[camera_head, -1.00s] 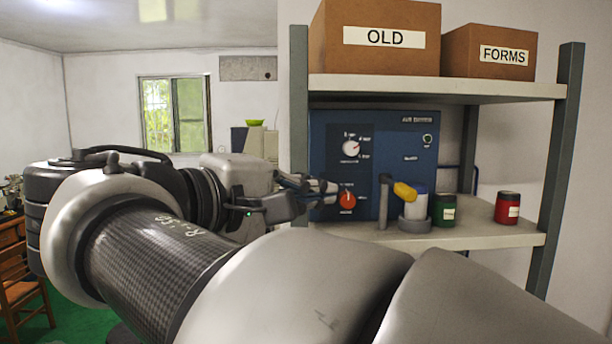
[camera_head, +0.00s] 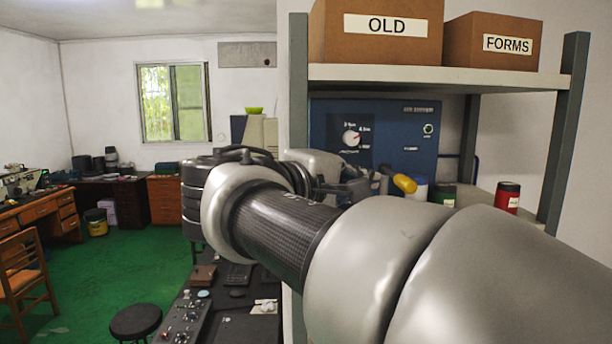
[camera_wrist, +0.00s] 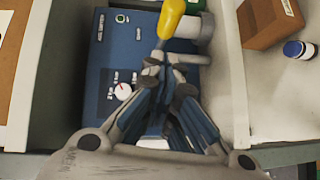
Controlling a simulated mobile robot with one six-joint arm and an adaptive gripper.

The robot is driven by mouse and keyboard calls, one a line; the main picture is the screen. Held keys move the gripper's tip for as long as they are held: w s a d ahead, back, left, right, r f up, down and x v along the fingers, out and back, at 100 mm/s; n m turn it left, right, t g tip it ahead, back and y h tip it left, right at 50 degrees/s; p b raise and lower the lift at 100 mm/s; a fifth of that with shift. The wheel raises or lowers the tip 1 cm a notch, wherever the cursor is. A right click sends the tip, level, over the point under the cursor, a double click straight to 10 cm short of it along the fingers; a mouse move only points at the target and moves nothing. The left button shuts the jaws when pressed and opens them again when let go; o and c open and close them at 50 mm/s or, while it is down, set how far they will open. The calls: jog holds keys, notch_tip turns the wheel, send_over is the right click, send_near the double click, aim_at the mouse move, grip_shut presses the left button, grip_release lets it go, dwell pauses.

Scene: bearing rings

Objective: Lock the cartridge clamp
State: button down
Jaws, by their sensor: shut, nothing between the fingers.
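The clamp's yellow handle (camera_head: 404,183) shows just past my gripper (camera_head: 358,183) in the head view, angled down to the right. The clamp's base is hidden.
A blue panel box (camera_head: 378,128) with a dial stands behind the clamp. A green jar (camera_head: 443,194) and a red jar (camera_head: 507,197) stand to the right on the lower shelf. The upper shelf (camera_head: 440,78) carries boxes and hangs over this space.

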aim_at(394, 179)
jog(key=d, duration=0.3)
jog(key=shift+s+f, duration=0.15)
jog(key=shift+f, duration=0.05)
jog(key=shift+s+d, duration=0.1)
